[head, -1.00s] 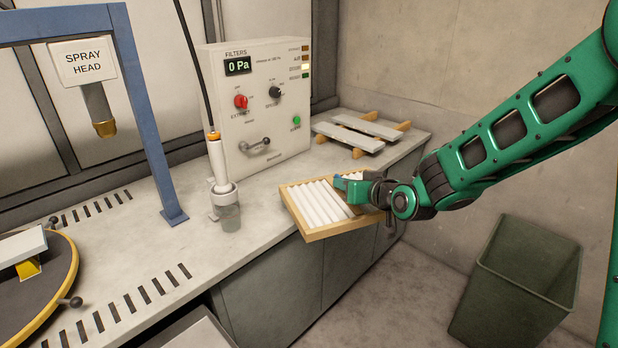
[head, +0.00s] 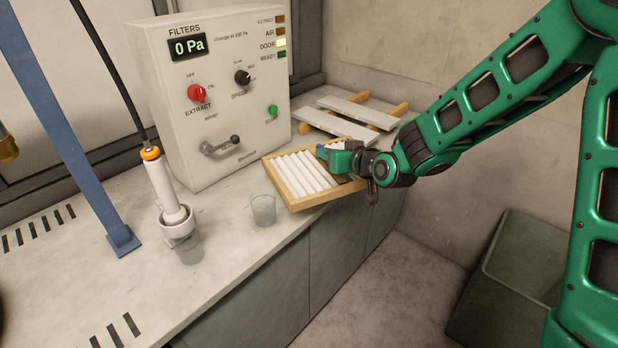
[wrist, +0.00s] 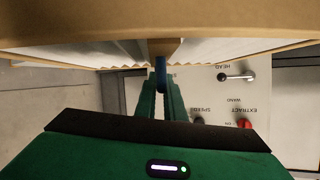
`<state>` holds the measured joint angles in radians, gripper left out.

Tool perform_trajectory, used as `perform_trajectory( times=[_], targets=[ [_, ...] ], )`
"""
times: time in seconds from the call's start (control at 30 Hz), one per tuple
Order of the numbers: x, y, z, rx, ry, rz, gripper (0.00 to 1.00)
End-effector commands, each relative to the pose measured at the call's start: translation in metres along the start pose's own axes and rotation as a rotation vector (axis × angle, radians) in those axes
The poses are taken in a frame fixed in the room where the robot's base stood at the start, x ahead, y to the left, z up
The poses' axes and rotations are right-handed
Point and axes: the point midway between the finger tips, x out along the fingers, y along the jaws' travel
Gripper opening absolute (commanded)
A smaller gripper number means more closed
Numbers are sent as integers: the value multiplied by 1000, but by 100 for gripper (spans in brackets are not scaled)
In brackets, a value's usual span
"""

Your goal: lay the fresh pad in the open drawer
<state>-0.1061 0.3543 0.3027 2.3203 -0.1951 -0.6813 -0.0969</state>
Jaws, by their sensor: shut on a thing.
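The fresh pad (head: 305,178) is a pleated white filter in a shallow pale wooden frame. My gripper (head: 342,158) is shut on it at its right side. The pad is held slightly tilted by the counter's front edge, below the control box; whether it touches the counter I cannot tell. In the wrist view the pad's frame (wrist: 160,22) fills the top, with white pleats under it, and my green fingers (wrist: 160,95) meet it at a small blue tab. No open drawer shows clearly now; grey cabinet fronts (head: 262,290) stand below the counter.
A control box (head: 220,100) reads 0 Pa, with its DOOR lamp lit. A glass beaker (head: 263,210) and a holder with a white tube (head: 170,195) stand left of the pad. Slatted pieces (head: 350,115) lie behind it. A green bin (head: 525,285) is on the floor at right.

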Motion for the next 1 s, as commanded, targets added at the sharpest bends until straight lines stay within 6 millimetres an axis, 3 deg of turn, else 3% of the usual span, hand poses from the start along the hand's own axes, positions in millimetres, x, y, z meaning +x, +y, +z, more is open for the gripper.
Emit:
perform_trajectory(
  times=[0.13,0.37,0.6,0.97,1.0],
  targets=[
    [8,9,22,3,-2,5,0],
    [14,14,37,3,1,7,0],
    [24,20,63,5,-1,7,0],
    [28,21,71,2,3,7,0],
    [28,21,71,2,1,7,16]
  ],
)
